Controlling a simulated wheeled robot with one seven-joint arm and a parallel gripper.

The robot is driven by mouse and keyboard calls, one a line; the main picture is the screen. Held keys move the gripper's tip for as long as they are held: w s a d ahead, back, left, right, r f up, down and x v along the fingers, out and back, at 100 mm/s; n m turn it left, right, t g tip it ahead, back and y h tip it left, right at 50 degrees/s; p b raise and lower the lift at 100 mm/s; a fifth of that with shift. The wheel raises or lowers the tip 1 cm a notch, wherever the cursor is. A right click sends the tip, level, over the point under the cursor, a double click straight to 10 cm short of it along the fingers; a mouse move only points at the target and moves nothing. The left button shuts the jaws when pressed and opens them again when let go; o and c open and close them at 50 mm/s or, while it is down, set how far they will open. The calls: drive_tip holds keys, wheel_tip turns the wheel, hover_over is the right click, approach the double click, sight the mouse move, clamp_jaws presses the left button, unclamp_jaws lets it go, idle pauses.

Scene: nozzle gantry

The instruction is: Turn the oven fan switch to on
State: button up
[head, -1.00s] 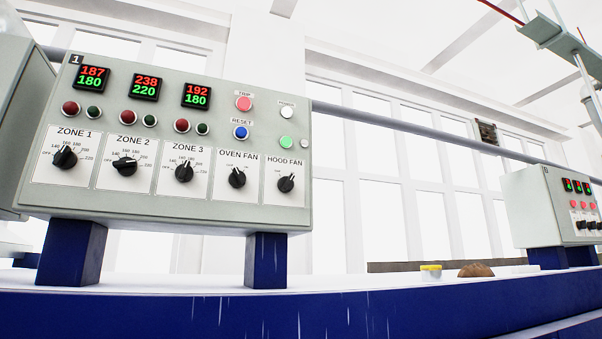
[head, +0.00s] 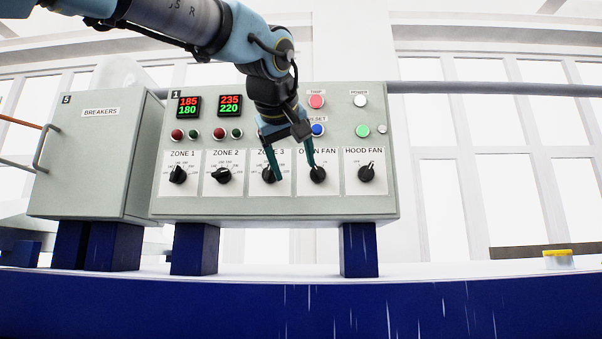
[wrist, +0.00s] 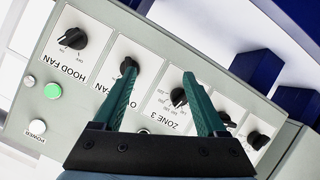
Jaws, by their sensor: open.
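The oven fan switch (head: 318,174) is a black rotary knob on a white plate, between the zone 3 knob (head: 268,174) and the hood fan knob (head: 366,173). Its label is partly covered by my gripper, and I cannot read its setting surely. My gripper (head: 294,173) is open in front of the panel, its teal fingers between the zone 3 and oven fan knobs. In the wrist view, the left finger overlaps the oven fan switch (wrist: 128,65), while the zone 3 knob (wrist: 178,97) shows between the fingers. I see no grip on any knob.
The grey control panel (head: 280,208) also carries a red trip button (head: 316,101), a blue reset button (head: 317,130) and a green light (head: 363,131). A breakers cabinet (head: 95,155) stands close at left.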

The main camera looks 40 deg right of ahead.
drive_tip(key=h, duration=0.1)
approach(316, 167)
drive_tip(key=p+x, duration=0.3)
drive_tip(key=x, duration=0.6)
drive_tip(key=shift+w+d+f+p, duration=0.15)
drive_tip(key=shift+w+d+p, duration=0.1)
drive_tip(key=shift+p, duration=0.1)
clamp_jaws()
